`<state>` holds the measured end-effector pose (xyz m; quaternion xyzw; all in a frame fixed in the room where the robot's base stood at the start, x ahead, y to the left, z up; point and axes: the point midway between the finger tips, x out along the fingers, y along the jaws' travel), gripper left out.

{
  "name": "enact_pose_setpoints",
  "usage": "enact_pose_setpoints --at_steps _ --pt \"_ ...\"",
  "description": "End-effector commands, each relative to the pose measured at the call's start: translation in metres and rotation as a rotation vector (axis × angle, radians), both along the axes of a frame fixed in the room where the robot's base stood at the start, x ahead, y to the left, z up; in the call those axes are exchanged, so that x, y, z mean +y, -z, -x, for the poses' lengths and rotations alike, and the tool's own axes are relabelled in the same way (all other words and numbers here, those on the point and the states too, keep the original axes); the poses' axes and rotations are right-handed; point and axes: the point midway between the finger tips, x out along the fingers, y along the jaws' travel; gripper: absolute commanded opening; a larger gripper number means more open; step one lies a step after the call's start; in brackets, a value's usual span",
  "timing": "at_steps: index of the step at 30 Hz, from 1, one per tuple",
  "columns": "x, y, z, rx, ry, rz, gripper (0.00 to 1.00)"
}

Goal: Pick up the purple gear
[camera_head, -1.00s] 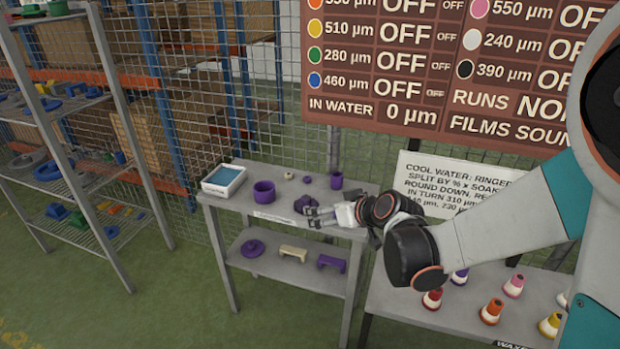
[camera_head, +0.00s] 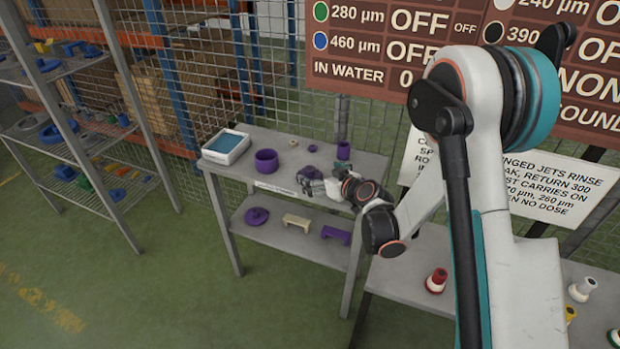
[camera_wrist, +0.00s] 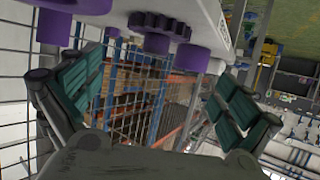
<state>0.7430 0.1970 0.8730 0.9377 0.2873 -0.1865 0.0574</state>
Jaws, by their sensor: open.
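The purple gear (camera_wrist: 160,27) shows its toothed rim in the wrist view, at the top middle, against the pale table top. In the head view a purple piece (camera_head: 309,173), which looks like the gear, lies on the grey table just behind my gripper (camera_head: 312,187) and is partly hidden by it. In the wrist view my gripper (camera_wrist: 158,85) is open, with green-padded fingers spread wide on both sides. The gear appears beyond the gap between the fingers, toward the top. Nothing is held.
A lower shelf holds a purple lid (camera_head: 257,216) and two brackets. A mesh fence stands behind.

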Motion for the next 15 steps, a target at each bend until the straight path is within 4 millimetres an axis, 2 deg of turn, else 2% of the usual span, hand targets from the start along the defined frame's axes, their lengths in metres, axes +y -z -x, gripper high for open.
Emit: enact_pose_setpoints --at_steps 3,11,15 --pt "0.01 0.009 -0.015 0.0 -0.001 0.0 0.98" --pt "0.018 0.016 -0.029 0.001 0.0 -0.001 0.98" --pt "0.024 0.027 -0.045 0.002 -0.001 -0.001 0.98"
